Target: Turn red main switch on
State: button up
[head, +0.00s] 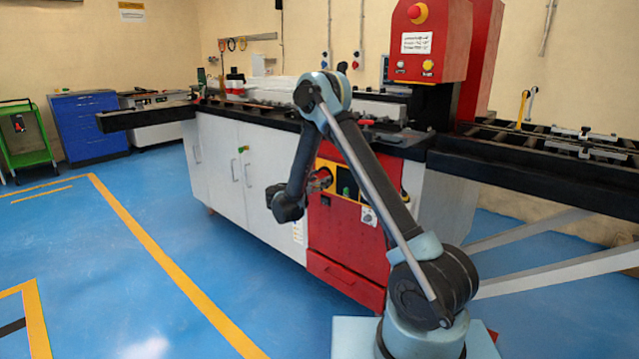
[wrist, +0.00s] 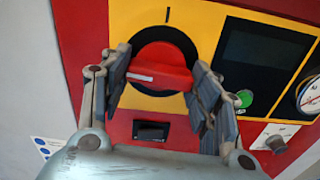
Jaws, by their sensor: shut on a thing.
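The red main switch (wrist: 162,68) is a red knob on a black round base on a yellow panel (wrist: 205,22). Its white line lies nearly level, on the left side of the knob. A black tick stands on the panel above the knob. My gripper (wrist: 161,62) has one finger at each side of the red knob and is shut on it. In the head view my gripper (head: 320,181) is at the yellow panel on the red front of the machine; the switch is largely hidden there.
Right of the switch are a dark screen (wrist: 262,58), a green button (wrist: 244,98) and a round gauge (wrist: 310,95). A small black display (wrist: 151,131) sits below the knob. A red control box (head: 432,42) with an emergency button stands above the machine. Blue floor is open at left.

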jog(key=m, duration=0.8)
jog(key=shift+m, duration=0.4)
jog(key=m, duration=0.4)
jog(key=shift+d+m, duration=0.1)
jog(key=shift+m, duration=0.2)
jog(key=shift+s+m, duration=0.1)
jog(key=shift+m, duration=1.7)
jog(key=shift+f, duration=0.1)
jog(key=o, duration=1)
jog(key=shift+o, duration=0.2)
